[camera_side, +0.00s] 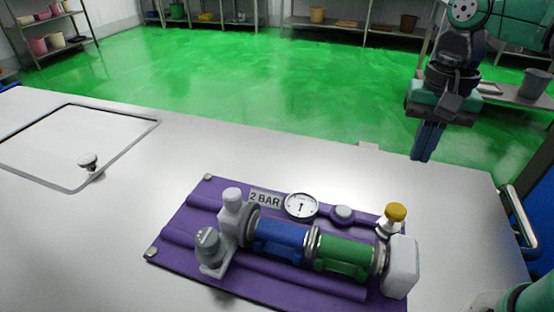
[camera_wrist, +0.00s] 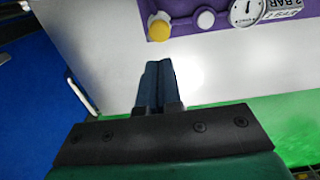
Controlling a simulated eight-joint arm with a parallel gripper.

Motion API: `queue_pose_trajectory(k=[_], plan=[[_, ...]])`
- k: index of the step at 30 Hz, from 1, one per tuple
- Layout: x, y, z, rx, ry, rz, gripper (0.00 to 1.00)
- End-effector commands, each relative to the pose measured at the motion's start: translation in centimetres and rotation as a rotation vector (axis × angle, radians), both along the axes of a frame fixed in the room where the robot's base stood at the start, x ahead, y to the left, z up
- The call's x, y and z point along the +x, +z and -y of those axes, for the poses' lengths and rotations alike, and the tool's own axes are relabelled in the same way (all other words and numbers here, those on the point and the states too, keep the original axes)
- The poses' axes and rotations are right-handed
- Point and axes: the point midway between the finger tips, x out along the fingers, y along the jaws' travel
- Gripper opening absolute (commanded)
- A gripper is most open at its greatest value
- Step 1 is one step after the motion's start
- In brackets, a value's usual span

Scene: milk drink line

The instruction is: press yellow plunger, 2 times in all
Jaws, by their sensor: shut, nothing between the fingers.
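The yellow plunger (camera_side: 396,212) is a round yellow cap on a pale stem at the right end of the purple base plate (camera_side: 190,213). It also shows at the top of the wrist view (camera_wrist: 159,30). My gripper (camera_side: 421,158) is in the air above and behind the plunger in the side view, pointing down, with its blue fingers shut and empty. In the wrist view the shut fingers (camera_wrist: 157,66) lie below the plunger in the picture, apart from it.
The plate bears a dial gauge (camera_side: 300,206), a "2 BAR" label (camera_side: 265,197), a grey button (camera_side: 343,213), a blue cylinder (camera_side: 280,238), a green cylinder (camera_side: 342,256) and a white end block (camera_side: 402,266). A knobbed hatch (camera_side: 120,125) lies left. The steel table between is clear.

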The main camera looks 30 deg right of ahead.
Motion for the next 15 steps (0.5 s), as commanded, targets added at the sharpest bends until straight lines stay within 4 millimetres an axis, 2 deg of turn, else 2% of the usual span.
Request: queue_pose_trajectory(k=[6, 15], plan=[[0.0, 1.8, 0.0, 0.0, 0.0, 0.0, 0.0], [0.0, 2.0, 0.0, 0.0, 0.0, 0.0, 0.0]])
